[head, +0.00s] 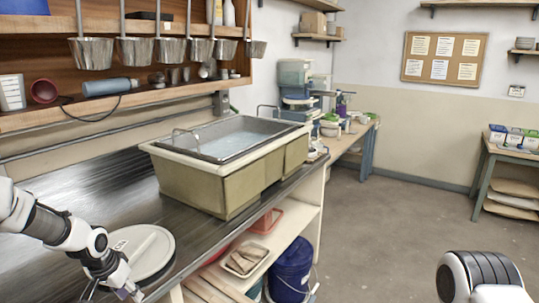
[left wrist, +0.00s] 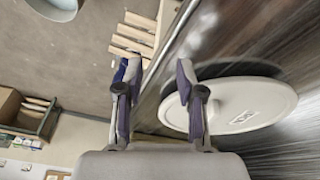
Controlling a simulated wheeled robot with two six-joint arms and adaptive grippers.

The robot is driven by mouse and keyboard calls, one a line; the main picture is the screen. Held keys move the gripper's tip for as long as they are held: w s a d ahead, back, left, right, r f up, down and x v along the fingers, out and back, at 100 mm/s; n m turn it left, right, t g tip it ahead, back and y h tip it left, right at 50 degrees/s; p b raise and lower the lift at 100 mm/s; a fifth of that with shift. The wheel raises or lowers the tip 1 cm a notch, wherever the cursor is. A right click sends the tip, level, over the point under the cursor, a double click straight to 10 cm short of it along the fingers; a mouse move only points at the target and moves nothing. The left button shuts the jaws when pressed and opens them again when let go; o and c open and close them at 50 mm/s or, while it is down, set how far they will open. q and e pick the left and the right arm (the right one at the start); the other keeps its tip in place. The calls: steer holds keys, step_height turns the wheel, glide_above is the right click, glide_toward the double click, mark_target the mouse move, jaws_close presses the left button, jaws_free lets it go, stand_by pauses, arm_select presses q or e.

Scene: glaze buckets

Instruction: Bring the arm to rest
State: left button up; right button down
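My left arm comes in from the left in the head view. Its gripper (head: 128,293) is at the bottom edge of the picture, at the front edge of the dark counter and just in front of a round white lid (head: 152,252). In the left wrist view my left gripper (left wrist: 157,75) has its two fingers apart, with nothing between them.
A large sink-like basin (head: 245,185) stands on the counter (head: 95,190) beyond the lid. Metal buckets (head: 135,50) hang above it at the back left. Shelves under the counter hold trays, and a blue bucket (head: 290,270) stands below. The floor (head: 390,220) at right is clear.

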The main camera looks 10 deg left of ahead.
arm_select(q)
steer(key=s+d+f+g, duration=0.1)
steer(key=s+d+f, duration=1.15)
steer(key=f, duration=0.25)
steer(key=s+d+f+g, duration=0.1)
steer(key=s+f, duration=0.2)
steer(key=s, duration=0.7)
steer(key=s+d+f+n+g+y, duration=0.1)
steer(key=s+d+f, duration=0.1)
steer(key=s, duration=0.8)
steer(key=shift+s+d+f+n, duration=0.2)
steer(key=shift+d+f+n, duration=0.1)
steer(key=shift+f, duration=0.2)
steer(key=shift+w, duration=0.1)
